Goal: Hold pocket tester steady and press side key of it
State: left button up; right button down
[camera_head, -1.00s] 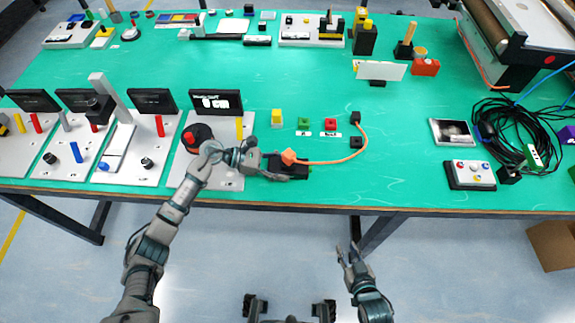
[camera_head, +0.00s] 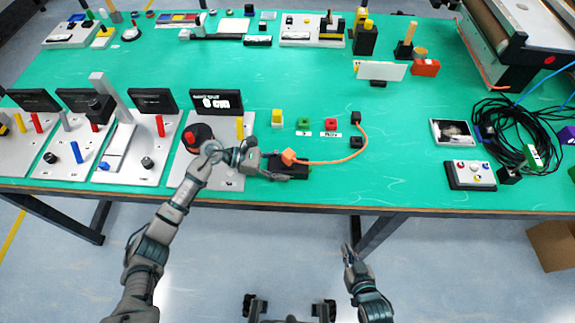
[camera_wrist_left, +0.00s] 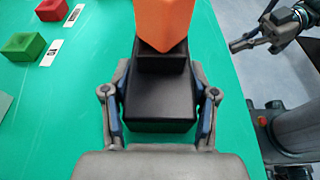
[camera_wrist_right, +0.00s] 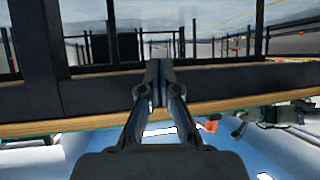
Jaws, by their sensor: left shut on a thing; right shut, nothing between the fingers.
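The pocket tester (camera_head: 295,170) is a small black box lying near the front edge of the green table, with an orange plug (camera_head: 288,157) at its end. In the left wrist view the black tester (camera_wrist_left: 160,105) sits between the two fingers, with the orange plug (camera_wrist_left: 163,22) beyond. My left gripper (camera_head: 277,167) is shut on the tester from its left side. My right gripper (camera_head: 348,249) is shut and empty, in front of the table and below its edge in the picture. In the right wrist view its fingertips (camera_wrist_right: 158,68) are together. I cannot make out the side key.
An orange cable (camera_head: 340,160) runs from the plug to black blocks on the right. Yellow, green (camera_head: 304,124) and red (camera_head: 330,125) blocks stand behind the tester. Grey panels with displays (camera_head: 216,102) stand at the left. The table's front edge (camera_head: 400,211) lies beyond my right gripper.

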aim_at(321, 198)
dwell(0.4)
